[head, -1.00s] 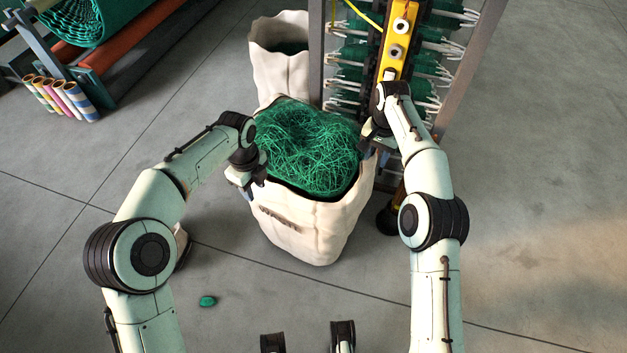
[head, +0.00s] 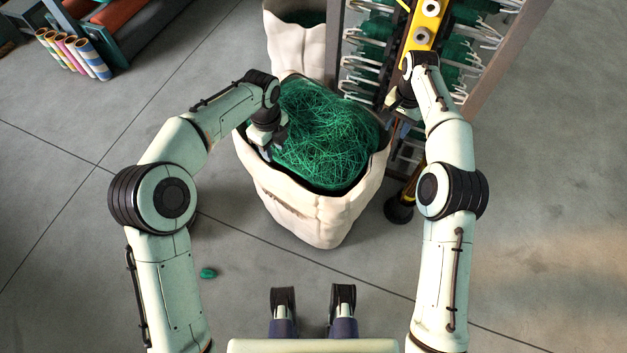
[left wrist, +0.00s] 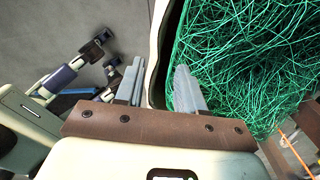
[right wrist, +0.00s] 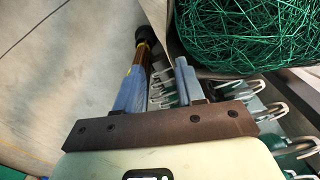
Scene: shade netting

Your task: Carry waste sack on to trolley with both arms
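The waste sack (head: 315,215) is a white, open-topped bag filled with tangled green netting (head: 325,130). It stands upright on the floor. My left gripper (head: 272,148) is over the sack's left rim. In the left wrist view its fingers (left wrist: 158,82) are apart, one outside the sack and one over the netting, with the rim between them. My right gripper (head: 396,112) is just right of the sack's right rim. In the right wrist view its fingers (right wrist: 157,80) are apart and empty, with the sack edge (right wrist: 158,18) beyond them. I cannot identify a trolley for certain.
A second white sack (head: 297,45) stands behind the first. A rack (head: 335,50) with a yellow upright and green bundles on hooks is close behind my right gripper. Striped rolls (head: 75,52) are at far left. A small green scrap (head: 208,273) lies on otherwise clear floor.

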